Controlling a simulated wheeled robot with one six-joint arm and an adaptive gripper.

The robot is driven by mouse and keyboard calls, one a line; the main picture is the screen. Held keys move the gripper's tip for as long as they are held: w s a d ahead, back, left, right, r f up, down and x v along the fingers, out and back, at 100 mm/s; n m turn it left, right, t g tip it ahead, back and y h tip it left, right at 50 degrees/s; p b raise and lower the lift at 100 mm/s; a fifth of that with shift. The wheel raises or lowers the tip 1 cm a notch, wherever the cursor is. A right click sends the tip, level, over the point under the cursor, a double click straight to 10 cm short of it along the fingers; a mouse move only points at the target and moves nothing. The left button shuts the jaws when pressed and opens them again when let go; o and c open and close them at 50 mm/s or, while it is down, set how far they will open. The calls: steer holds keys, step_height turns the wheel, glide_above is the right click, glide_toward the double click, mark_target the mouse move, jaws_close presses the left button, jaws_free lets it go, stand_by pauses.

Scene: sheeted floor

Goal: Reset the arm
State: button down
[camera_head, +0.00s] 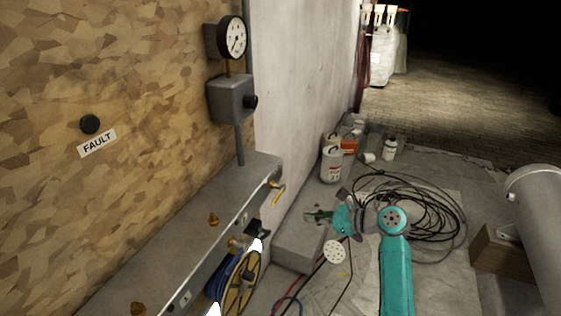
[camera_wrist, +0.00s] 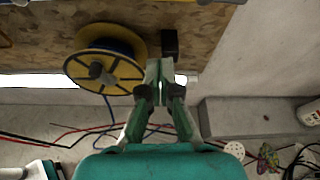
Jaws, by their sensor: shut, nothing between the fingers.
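My teal arm (camera_head: 396,265) reaches up from the lower right of the head view. My gripper (camera_head: 312,215) points left there, over a grey concrete block. In the wrist view my gripper (camera_wrist: 159,66) has its two green-grey fingers together, with nothing between the tips. Beyond the tips is a small black box (camera_wrist: 170,42). Left of them is a yellow spool (camera_wrist: 72,72) wound with blue cable. The spool (camera_head: 232,300) also shows at the bottom of the head view, under the grey ledge.
A grey ledge (camera_head: 190,235) with brass fittings runs along the chipboard wall (camera_head: 120,60), below a gauge (camera_head: 233,38). A grey cylinder (camera_head: 540,225) stands at right.

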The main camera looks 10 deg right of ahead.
steer(key=s+a+f+n+t+h, duration=0.1)
steer(key=s+a+f+n+h, duration=0.15)
steer(key=s+f, duration=0.7)
steer(key=s+a+f+n+t+h, duration=0.15)
steer(key=s+f+h, duration=0.25)
steer(key=s+f, duration=0.5)
steer(key=s+d+f+n+h, duration=0.15)
steer(key=s+n+h, duration=0.35)
steer(key=s, duration=0.9)
steer(key=s+r+n+t, duration=0.3)
steer(key=s+r+n, duration=1.2)
steer(key=s, duration=0.5)
steer(key=shift+s+r+n, duration=0.25)
steer(key=shift+r+n, duration=0.05)
steer(key=shift+r, duration=0.4)
steer(key=shift+a+t, duration=0.15)
steer(key=shift+t, duration=0.1)
